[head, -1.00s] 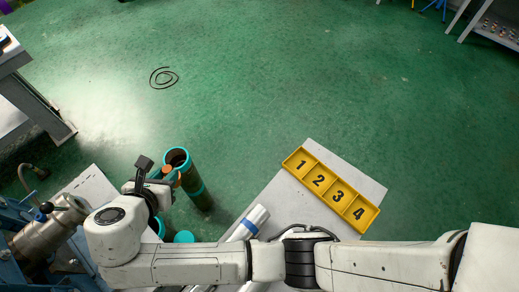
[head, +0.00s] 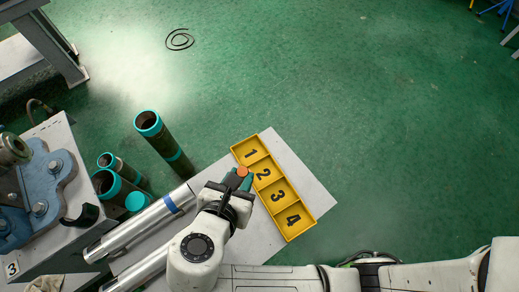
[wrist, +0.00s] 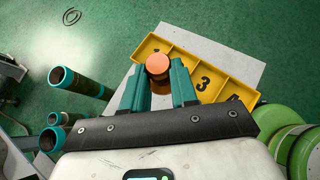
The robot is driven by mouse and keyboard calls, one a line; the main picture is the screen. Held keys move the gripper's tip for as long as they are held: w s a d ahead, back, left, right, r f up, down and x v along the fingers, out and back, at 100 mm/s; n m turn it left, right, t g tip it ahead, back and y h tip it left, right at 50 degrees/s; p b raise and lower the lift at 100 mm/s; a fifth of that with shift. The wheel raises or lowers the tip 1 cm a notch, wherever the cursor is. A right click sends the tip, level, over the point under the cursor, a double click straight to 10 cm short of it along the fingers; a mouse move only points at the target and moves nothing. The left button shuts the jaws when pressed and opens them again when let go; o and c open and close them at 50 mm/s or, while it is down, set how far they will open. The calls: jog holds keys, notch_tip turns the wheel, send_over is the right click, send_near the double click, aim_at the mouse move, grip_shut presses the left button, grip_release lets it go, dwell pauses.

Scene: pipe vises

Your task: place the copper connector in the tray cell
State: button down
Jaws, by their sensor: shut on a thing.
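The copper connector (head: 242,171) is a small orange-copper round piece between the teal fingers of my gripper (head: 239,180). In the wrist view the connector (wrist: 158,66) sits between the two fingertips of my gripper (wrist: 159,80), which are shut on it. The yellow tray (head: 303,232) has cells numbered 1 to 4 in a row on a white surface. The gripper and connector overlap the tray near cells 1 and 2 in the head view. I cannot tell how high the connector is above the tray. In the wrist view the tray (wrist: 152,41) is partly hidden behind the fingers.
A white table (head: 316,192) carries the tray. Silver pipes (head: 140,226) with a blue band lie left of my gripper. Dark pipes with teal rims (head: 160,140) stand further left, near a blue vise (head: 45,185). Green rounded shapes (wrist: 285,130) show at right in the wrist view.

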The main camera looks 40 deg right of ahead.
jog(key=shift+w+d+f, duration=0.15)
jog(key=shift+d, duration=0.25)
jog(key=shift+w+d+f, duration=1.3)
jog(key=shift+w+f, duration=0.45)
jog(key=shift+f, duration=0.35)
jog(key=shift+w+d+f, duration=1.35)
jog(key=shift+w+f, duration=0.4)
jog(key=shift+f, duration=0.4)
jog(key=shift+w+d+f, duration=1.3)
jog(key=shift+w+f, duration=0.45)
jog(key=shift+f, duration=0.35)
jog(key=shift+f, duration=0.1)
jog(key=c, duration=0.9)
grip_release()
